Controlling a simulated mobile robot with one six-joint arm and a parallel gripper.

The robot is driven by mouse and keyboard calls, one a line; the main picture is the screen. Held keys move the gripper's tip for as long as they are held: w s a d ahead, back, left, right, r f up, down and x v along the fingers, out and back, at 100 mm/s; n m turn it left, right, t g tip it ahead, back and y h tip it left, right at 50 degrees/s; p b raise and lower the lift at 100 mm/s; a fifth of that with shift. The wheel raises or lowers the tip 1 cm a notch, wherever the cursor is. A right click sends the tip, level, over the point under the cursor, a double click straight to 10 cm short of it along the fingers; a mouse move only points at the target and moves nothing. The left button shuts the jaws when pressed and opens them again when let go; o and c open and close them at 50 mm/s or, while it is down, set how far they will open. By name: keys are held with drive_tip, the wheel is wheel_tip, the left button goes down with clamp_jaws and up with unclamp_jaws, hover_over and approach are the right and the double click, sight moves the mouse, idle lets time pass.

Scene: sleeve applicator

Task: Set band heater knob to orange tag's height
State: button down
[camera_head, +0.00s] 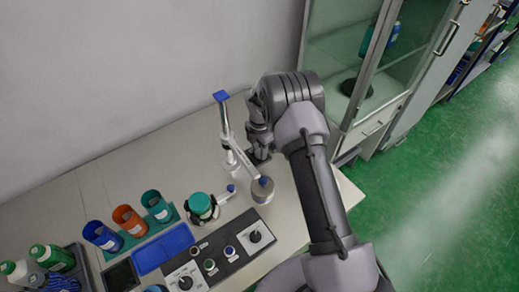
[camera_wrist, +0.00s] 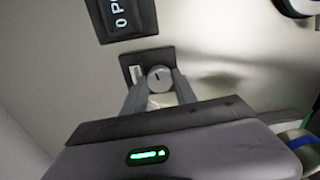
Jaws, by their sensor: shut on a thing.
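In the wrist view my gripper (camera_wrist: 158,92) is shut on a round pale knob (camera_wrist: 159,75) with a dark slot mark on its face. The knob stands in front of a small dark plate (camera_wrist: 133,62) with a white label. In the head view my gripper (camera_head: 257,152) is low beside the white post stand (camera_head: 226,128), and the knob is hidden there. I cannot make out which knob is the band heater's. I see no orange tag.
Blue (camera_head: 102,236), orange (camera_head: 128,220) and teal (camera_head: 157,206) cups stand in a row at left. A green container (camera_head: 202,205) sits in a dark holder, near a grey round piece (camera_head: 263,191). A dark lettered panel (camera_wrist: 122,18) is above the knob. A glass cabinet (camera_head: 345,50) stands behind.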

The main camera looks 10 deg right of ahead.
drive_tip(key=shift+n, duration=1.1)
drive_tip(key=c, duration=1)
unclamp_jaws()
drive_tip(key=shift+o, duration=0.2)
drive_tip(key=shift+r, duration=0.1)
wheel_tip(320, 180, up, 17)
drive_tip(key=p, duration=0.4)
drive_tip(key=shift+r, duration=0.15)
drive_tip(key=shift+r, duration=0.1)
